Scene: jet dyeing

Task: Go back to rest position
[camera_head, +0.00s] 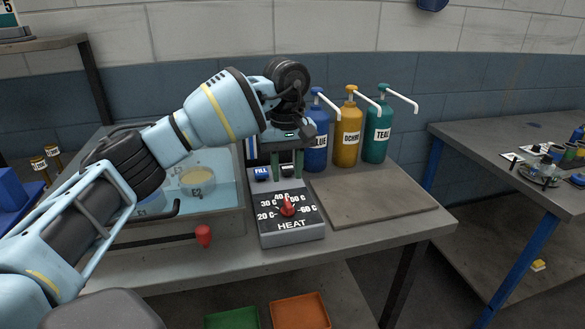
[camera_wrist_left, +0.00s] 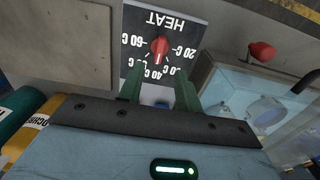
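My left arm reaches in from the left in the head view. My left gripper (camera_head: 287,165) hangs over the back edge of the heat control box (camera_head: 292,238), its two green fingers apart with nothing held between them. In the left wrist view the fingers (camera_wrist_left: 158,92) are also spread, with part of a blue button (camera_wrist_left: 162,103) showing between them. The box has a red dial (camera_head: 288,206), whose pointer is near 40 C, and a blue FILL button (camera_head: 261,174). Whether a fingertip touches the box, I cannot tell. My right gripper is out of view.
A dye bath (camera_head: 228,220) with cups E1 and E2 and a red-knobbed lever (camera_head: 204,236) lies left of the box. Blue, ochre (camera_head: 348,132) and teal (camera_head: 377,132) pump bottles stand behind a bare board (camera_head: 370,200). Another table (camera_head: 500,140) is at the right.

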